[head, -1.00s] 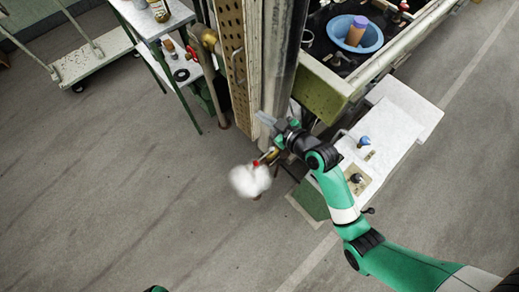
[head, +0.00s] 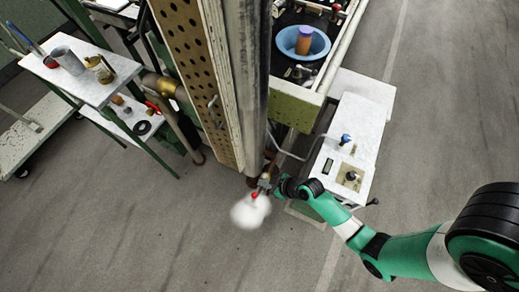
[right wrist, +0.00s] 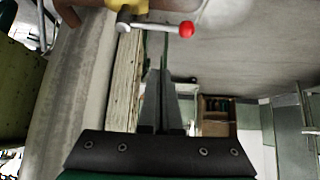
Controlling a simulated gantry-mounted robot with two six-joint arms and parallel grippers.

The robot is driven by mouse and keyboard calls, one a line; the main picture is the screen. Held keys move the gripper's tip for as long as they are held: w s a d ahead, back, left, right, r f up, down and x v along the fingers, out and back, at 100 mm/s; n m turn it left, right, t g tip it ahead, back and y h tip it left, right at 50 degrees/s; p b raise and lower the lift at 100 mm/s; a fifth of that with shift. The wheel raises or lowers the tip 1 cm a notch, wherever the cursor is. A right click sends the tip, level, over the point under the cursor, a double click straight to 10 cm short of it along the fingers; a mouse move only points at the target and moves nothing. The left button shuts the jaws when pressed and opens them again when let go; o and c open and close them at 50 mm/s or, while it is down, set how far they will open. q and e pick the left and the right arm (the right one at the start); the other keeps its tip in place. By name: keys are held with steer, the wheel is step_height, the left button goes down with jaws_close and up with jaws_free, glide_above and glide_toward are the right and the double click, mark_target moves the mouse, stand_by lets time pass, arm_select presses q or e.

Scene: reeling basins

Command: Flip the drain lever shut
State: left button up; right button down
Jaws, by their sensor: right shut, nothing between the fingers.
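The drain lever (right wrist: 155,27) is a light metal bar with a red ball knob on a brass-yellow valve (right wrist: 122,4), at the top of the right wrist view. The bar lies nearly level there. In the head view its red knob (head: 254,195) shows small beside a white puff (head: 250,213), low by the post. My right gripper (right wrist: 164,72) is shut and empty, its fingertips pointing toward the lever and appearing just below it in the wrist view. In the head view the right gripper (head: 266,181) is close to the knob; contact cannot be told. My left gripper is out of view.
A tall post with a perforated panel (head: 190,60) stands beside the lever. A white bench (head: 355,125) with knobs is to the right, below a basin frame holding a blue bowl (head: 303,55). A small shelf (head: 95,85) stands left. The floor in front is open.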

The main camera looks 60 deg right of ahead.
steer(key=f+b, duration=0.1)
steer(key=f, duration=0.1)
steer(key=w+f+b, duration=0.1)
steer(key=f+b, duration=0.1)
steer(key=f, duration=0.1)
steer(key=w+f+b, duration=0.1)
steer(key=f, duration=0.1)
steer(key=shift+w+a+f+b, duration=0.1)
steer(key=shift+w+f+b, duration=0.15)
steer(key=shift+f+b, duration=0.1)
steer(key=shift+a, duration=0.2)
